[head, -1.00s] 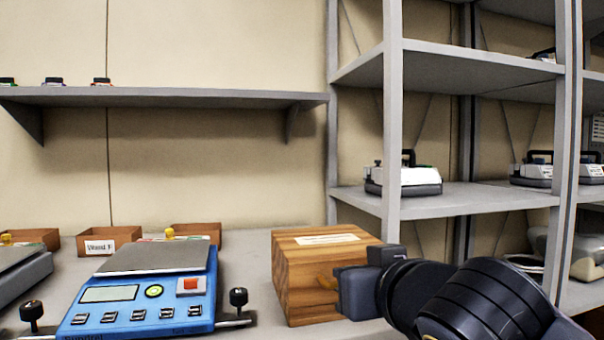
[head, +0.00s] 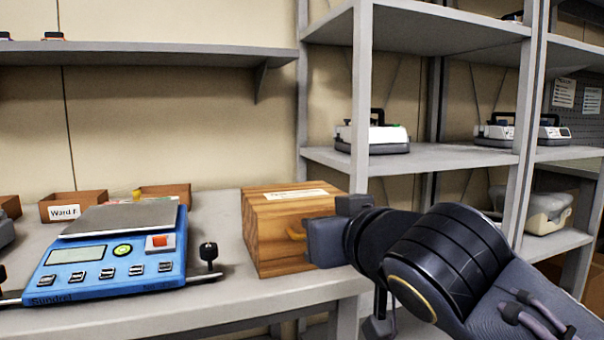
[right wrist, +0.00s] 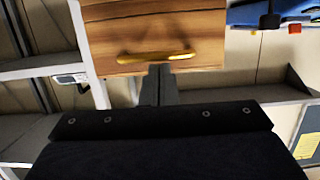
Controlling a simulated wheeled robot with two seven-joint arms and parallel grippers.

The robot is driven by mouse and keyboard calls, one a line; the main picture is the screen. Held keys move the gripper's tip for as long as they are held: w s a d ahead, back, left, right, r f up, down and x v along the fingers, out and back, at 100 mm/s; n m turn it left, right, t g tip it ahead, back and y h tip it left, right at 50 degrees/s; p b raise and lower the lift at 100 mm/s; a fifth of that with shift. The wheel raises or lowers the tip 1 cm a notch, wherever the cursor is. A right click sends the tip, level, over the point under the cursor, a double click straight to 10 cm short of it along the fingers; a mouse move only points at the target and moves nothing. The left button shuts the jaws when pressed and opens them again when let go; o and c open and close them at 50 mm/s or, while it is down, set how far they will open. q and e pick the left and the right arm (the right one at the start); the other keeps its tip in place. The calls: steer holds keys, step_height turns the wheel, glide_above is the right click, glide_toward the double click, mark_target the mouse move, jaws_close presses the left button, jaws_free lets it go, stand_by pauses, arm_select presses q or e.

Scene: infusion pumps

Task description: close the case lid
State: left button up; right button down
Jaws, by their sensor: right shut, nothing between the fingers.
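A wooden case (head: 270,234) stands on the grey worktop, with a pale label on its top and a brass handle on its front. Its top looks flat and down; I cannot make out a gap. My right gripper (right wrist: 160,85) is shut and empty. In the right wrist view its fingertips are close to the brass handle (right wrist: 155,57) and the case front (right wrist: 150,28); I cannot tell whether they touch. In the head view my right gripper (head: 325,242) covers the right part of the case front. My left gripper is not in view.
A blue scale (head: 110,262) with a black knob (head: 208,253) stands left of the case. Small open boxes (head: 72,205) are behind it. Grey shelving (head: 440,158) with white devices (head: 372,135) rises at right. A beige case (head: 540,209) sits on a lower shelf.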

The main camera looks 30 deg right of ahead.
step_height(320, 180, up, 4)
steer(key=p, duration=0.3)
steer(key=s+a+f, duration=0.2)
steer(key=s+f, duration=0.3)
steer(key=s, duration=0.4)
steer(key=shift+f, duration=0.2)
step_height(320, 180, down, 18)
steer(key=w+a+g+y, duration=0.1)
steer(key=w+g+y, duration=0.15)
steer(key=g, duration=0.25)
steer(key=s+a+f+g+y+p, duration=0.1)
steer(key=s+a+f+g+y, duration=0.15)
steer(key=f, duration=0.35)
steer(key=s+a+f+g+y, duration=0.2)
steer(key=s+a+f, duration=0.1)
steer(key=f, duration=0.3)
step_height(320, 180, up, 35)
steer(key=p, duration=3.4)
steer(key=shift+n+p, duration=0.4)
steer(key=shift+a, duration=0.1)
